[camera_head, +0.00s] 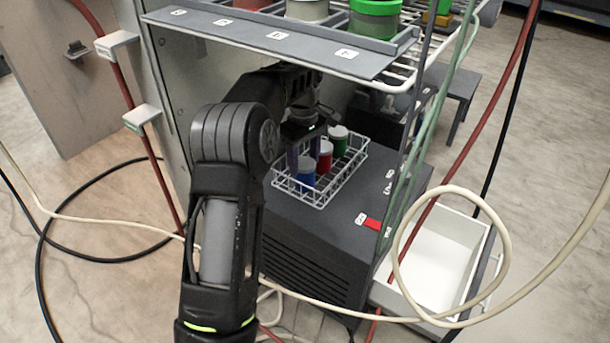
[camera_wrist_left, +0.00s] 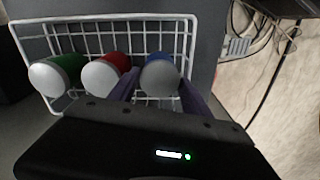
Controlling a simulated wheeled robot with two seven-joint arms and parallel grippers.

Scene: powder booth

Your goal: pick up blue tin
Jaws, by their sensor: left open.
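The blue tin (camera_head: 306,172) has a pale lid and stands in a white wire basket (camera_head: 318,203), nearest its front end in the head view. The left wrist view shows the blue tin (camera_wrist_left: 160,74) at the right of the row. My left gripper (camera_head: 303,158) is open and reaches down into the basket. In the left wrist view its two purple fingers (camera_wrist_left: 160,92) lie on either side of the blue tin, with the tin's lid between them. Whether the fingers touch the tin cannot be told. My right gripper is not in view.
A red tin (camera_head: 325,158) and a green tin (camera_head: 339,140) stand behind the blue one in the basket. The basket rests on a dark box (camera_head: 300,228) under a wire shelf (camera_head: 270,38). Hoses hang at the right, before a white tray (camera_head: 436,262).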

